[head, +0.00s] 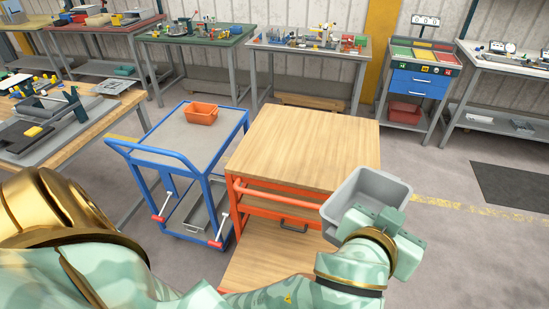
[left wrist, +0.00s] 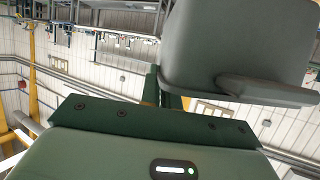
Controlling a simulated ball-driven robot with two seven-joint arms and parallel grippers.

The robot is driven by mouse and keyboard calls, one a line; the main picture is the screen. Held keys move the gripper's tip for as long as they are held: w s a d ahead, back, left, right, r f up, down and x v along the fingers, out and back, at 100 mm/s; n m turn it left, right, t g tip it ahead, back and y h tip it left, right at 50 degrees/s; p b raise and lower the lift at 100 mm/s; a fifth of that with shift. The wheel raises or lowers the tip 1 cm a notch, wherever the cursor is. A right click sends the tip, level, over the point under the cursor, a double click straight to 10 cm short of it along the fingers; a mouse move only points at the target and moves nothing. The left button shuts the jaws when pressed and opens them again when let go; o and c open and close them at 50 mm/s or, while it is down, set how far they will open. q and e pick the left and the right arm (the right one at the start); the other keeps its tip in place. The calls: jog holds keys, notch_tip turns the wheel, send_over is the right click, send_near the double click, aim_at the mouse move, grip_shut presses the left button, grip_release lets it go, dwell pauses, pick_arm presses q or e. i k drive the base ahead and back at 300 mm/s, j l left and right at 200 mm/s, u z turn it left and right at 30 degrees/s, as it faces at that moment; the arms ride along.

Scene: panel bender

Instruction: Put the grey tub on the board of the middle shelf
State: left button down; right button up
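The grey tub (head: 368,187) is held up at the right front corner of the wooden-topped orange shelf unit (head: 300,145), its open top facing up and slightly tilted. My left gripper (head: 376,216) is at the tub's near side and appears shut on its wall or rim. In the left wrist view the tub (left wrist: 235,45) fills the upper right, in contact with or very close to the fingers, which are mostly hidden. The middle shelf's board (head: 285,203) shows as a narrow strip under the top, behind the orange bar. My right gripper is not in view.
A lower wooden board (head: 258,268) extends near the floor. A dark handle (head: 291,228) is on the unit's front. A blue trolley (head: 180,140) with an orange bin (head: 201,112) stands close at left. Floor (head: 445,230) to the right is clear.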

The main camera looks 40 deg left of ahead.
aim_at(287, 269)
jog(key=k+j+z, duration=0.15)
jog(key=j, duration=0.3)
jog(key=k+j+z, duration=0.2)
jog(key=j, duration=0.2)
jog(key=k+j+z, duration=0.15)
jog(key=j, duration=0.25)
jog(key=k+j+z, duration=0.15)
jog(key=j, duration=0.25)
jog(key=k+j+z, duration=0.25)
jog(key=j, duration=0.25)
jog(key=k, duration=0.1)
